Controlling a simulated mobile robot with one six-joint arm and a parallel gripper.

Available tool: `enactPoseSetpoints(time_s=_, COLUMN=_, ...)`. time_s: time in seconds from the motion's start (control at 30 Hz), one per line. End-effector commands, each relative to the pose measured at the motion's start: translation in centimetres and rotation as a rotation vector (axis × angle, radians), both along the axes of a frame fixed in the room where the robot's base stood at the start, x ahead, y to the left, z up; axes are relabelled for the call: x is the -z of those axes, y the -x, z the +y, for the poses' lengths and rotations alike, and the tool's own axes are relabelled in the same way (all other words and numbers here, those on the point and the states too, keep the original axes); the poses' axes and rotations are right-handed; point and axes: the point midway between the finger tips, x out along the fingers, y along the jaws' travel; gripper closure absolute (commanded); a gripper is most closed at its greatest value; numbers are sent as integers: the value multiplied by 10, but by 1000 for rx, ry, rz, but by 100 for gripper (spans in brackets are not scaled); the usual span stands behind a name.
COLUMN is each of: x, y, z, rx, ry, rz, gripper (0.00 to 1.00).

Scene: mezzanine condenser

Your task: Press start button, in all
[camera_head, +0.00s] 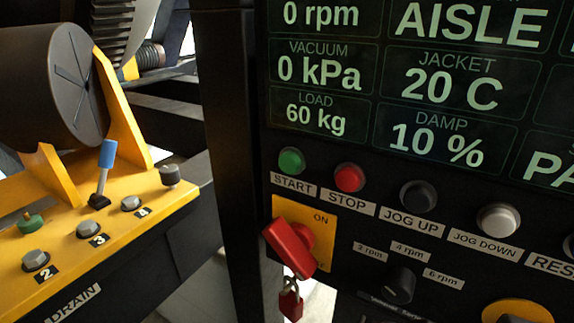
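The start button (291,161) is a round green button on the black control panel, above a label reading START. A red stop button (349,177) sits just to its right, above the label STOP. Nothing covers the start button in this view. My gripper does not show in this view.
Below the start button, a red rotary handle (291,249) on a yellow plate carries a red padlock (290,300). Dark jog up (418,196) and grey jog down (498,219) buttons sit right. A yellow drain bracket (120,220) with a blue-tipped lever (107,155) stands left.

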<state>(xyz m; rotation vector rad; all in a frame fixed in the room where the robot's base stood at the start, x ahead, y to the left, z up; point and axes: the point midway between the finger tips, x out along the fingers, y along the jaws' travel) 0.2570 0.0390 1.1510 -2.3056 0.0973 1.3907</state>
Motion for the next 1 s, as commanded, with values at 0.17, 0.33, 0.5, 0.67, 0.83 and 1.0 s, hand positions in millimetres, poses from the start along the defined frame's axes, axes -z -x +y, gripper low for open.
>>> enactPoseSetpoints(time_s=0.17, x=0, y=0, z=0, rx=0, ry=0, rz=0, gripper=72)
enactPoseSetpoints(time_s=0.33, x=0, y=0, z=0, rx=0, ry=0, rz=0, gripper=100)
enactPoseSetpoints(time_s=0.5, x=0, y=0, z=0, rx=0, ry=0, rz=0, gripper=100)
enactPoseSetpoints(time_s=0.67, x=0, y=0, z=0, rx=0, ry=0, rz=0, gripper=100)
enactPoseSetpoints(time_s=0.83, x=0, y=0, z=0, rx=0, ry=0, rz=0, gripper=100)
enactPoseSetpoints(time_s=1.0, x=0, y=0, z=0, rx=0, ry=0, rz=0, gripper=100)
